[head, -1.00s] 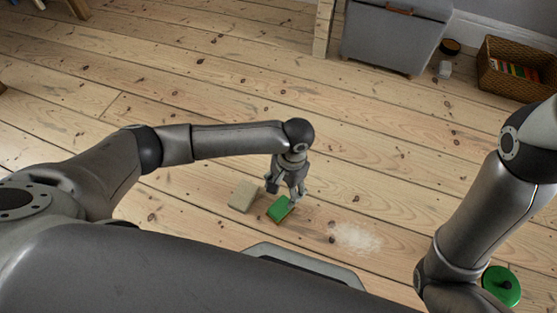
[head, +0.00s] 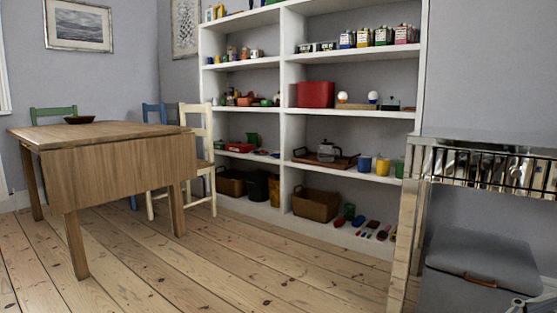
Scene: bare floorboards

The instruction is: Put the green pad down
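The green pad is not in the head view now, and neither is my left gripper. A small grey metal part with dark joints (head: 528,304) shows at the bottom right corner, cut off by the frame. It looks like part of my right gripper, but too little shows to tell its state.
A wooden drop-leaf table (head: 120,165) stands at the left, with a cream chair (head: 199,150) beside it. A white shelf unit (head: 285,130) full of objects lines the back wall. A grey chest (head: 475,262) stands at the right. The floorboards (head: 240,270) in the middle are clear.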

